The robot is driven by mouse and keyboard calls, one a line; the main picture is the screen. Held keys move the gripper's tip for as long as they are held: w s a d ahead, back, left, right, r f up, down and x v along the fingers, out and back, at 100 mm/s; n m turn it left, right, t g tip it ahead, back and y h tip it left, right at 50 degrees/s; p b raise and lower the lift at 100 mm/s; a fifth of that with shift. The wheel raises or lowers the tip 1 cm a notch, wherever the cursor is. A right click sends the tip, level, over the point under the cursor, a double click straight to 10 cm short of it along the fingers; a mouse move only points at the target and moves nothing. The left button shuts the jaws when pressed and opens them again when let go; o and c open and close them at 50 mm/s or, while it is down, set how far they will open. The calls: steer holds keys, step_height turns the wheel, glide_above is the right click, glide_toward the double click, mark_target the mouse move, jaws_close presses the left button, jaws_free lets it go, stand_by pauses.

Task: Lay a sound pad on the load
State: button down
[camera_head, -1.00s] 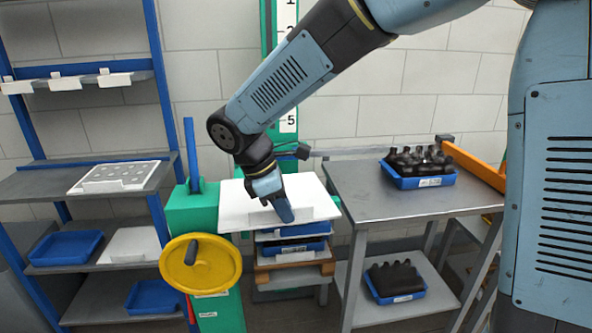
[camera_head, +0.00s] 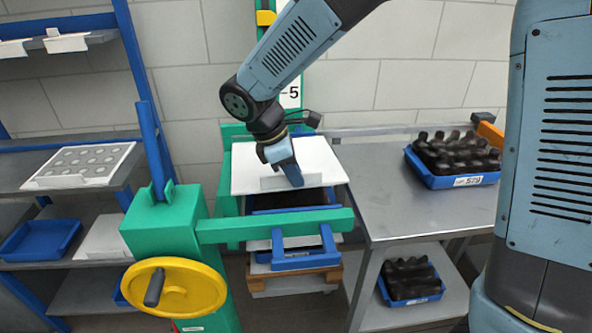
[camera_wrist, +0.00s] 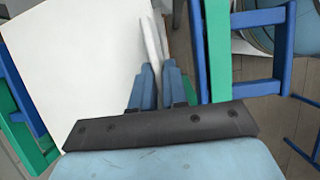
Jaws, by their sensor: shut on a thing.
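My gripper (camera_head: 297,184) is shut on the upright tab of a white pad (camera_head: 255,155). In the wrist view the two blue fingers (camera_wrist: 158,85) pinch this tab, and the broad white pad (camera_wrist: 65,65) spreads to the left. The pad is roughly level over the load, a stack with blue trays (camera_head: 290,200) on a wooden pallet (camera_head: 325,274). I cannot tell whether the pad touches the stack. The pad's face that shows is plain white; its underside is hidden.
A green bar (camera_head: 270,226) with a blue frame (camera_head: 303,257) crosses before the stack, from a green post (camera_head: 165,228) with a yellow handwheel (camera_head: 190,285). A spotted white sheet (camera_head: 85,163) lies left.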

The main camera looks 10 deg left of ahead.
steer(key=f, duration=0.1)
steer(key=w+f, duration=0.1)
steer(key=f, duration=0.1)
steer(key=shift+d+f, duration=0.1)
steer(key=shift+f, duration=0.15)
steer(key=shift+s+f, duration=0.2)
steer(key=shift+f, duration=1)
steer(key=shift+s+f, duration=0.15)
steer(key=shift+f, duration=1.05)
steer(key=shift+d, duration=0.35)
steer(key=shift+w+d+f+m, duration=0.1)
steer(key=shift+w+m, duration=0.05)
steer(key=shift+m, duration=0.15)
steer(key=shift+w+d, duration=0.2)
